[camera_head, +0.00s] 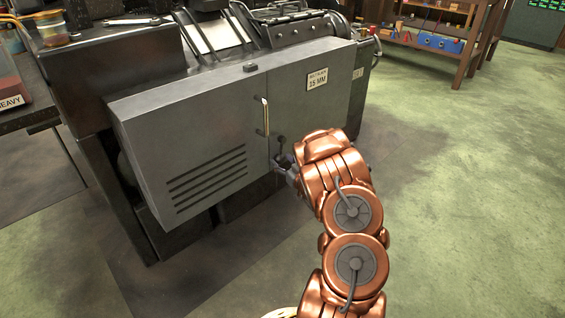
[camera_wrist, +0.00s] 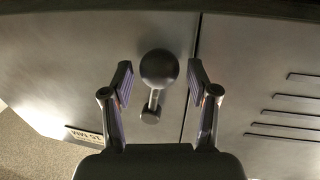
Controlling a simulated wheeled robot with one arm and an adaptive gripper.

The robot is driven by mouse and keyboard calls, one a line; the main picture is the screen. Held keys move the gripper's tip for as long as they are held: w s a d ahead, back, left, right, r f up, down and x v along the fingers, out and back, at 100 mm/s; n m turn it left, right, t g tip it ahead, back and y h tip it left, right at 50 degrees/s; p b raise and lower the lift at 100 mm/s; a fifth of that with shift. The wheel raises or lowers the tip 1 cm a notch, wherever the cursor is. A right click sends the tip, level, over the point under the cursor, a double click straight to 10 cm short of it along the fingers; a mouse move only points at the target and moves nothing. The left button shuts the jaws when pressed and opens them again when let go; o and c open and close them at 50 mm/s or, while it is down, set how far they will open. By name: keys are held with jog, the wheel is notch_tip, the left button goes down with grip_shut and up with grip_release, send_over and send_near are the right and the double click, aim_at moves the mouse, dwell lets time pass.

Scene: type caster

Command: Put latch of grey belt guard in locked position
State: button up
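The grey belt guard (camera_head: 215,125) is a large box-shaped cover on the machine's front, with its door closed flat. In the head view the pivot end of the latch (camera_head: 281,139) shows beside the door seam, and the lever points down. My gripper (camera_wrist: 161,80) is open, its fingers on either side of the knob with visible gaps. In the head view my gripper (camera_head: 287,166) is partly hidden by my wrist.
A pale vertical handle (camera_head: 265,116) stands above and left of the latch. Vent slots (camera_head: 207,178) lie left of the seam, and a label plate (camera_head: 317,79) is at upper right. Open green floor (camera_head: 460,190) lies to the right. A wooden shelf (camera_head: 435,40) stands behind.

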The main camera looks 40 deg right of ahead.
grip_shut()
